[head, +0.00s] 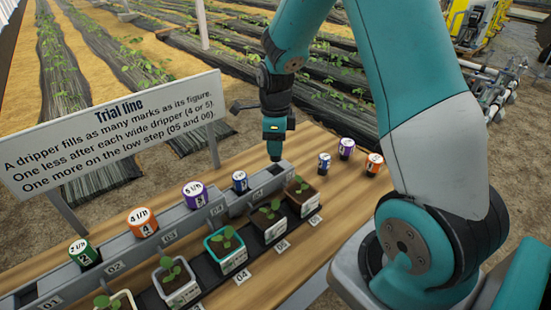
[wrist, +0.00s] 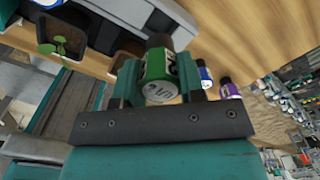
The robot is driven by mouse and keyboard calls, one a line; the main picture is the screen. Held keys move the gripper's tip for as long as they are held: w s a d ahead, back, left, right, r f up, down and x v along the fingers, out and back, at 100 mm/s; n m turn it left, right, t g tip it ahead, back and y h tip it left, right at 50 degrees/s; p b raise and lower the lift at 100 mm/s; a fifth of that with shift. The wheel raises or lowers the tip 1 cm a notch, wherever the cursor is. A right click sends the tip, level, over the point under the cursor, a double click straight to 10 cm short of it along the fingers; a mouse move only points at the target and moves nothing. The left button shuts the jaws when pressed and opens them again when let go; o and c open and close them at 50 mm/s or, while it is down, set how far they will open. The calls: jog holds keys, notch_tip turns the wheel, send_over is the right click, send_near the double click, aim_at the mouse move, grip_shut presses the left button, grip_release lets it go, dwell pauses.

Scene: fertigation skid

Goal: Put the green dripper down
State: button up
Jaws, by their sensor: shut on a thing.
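My gripper (head: 274,142) hangs above the far right end of the grey stepped rail (head: 178,226). In the wrist view my gripper (wrist: 160,88) is shut on the green dripper (wrist: 158,68), which has a white label on its end and a dark stem. In the head view the held dripper is mostly hidden by the gripper; a dark tip shows below it. It appears above the rail and table, touching neither as far as I can tell. Another green dripper (head: 84,252), marked 2 l/h, stands on the rail at the left.
The rail also holds an orange dripper (head: 142,222), a purple one (head: 196,194) and a small blue one (head: 240,181). Blue (head: 324,163), purple (head: 346,148) and orange (head: 374,163) drippers stand on the wooden table. Potted seedlings (head: 227,244) line the front; a sign (head: 115,135) stands behind.

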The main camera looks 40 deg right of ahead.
aim_at(276, 159)
jog(key=shift+f, duration=2.75)
jog(key=shift+f, duration=0.2)
jog(key=o, duration=0.9)
jog(key=shift+r, duration=0.2)
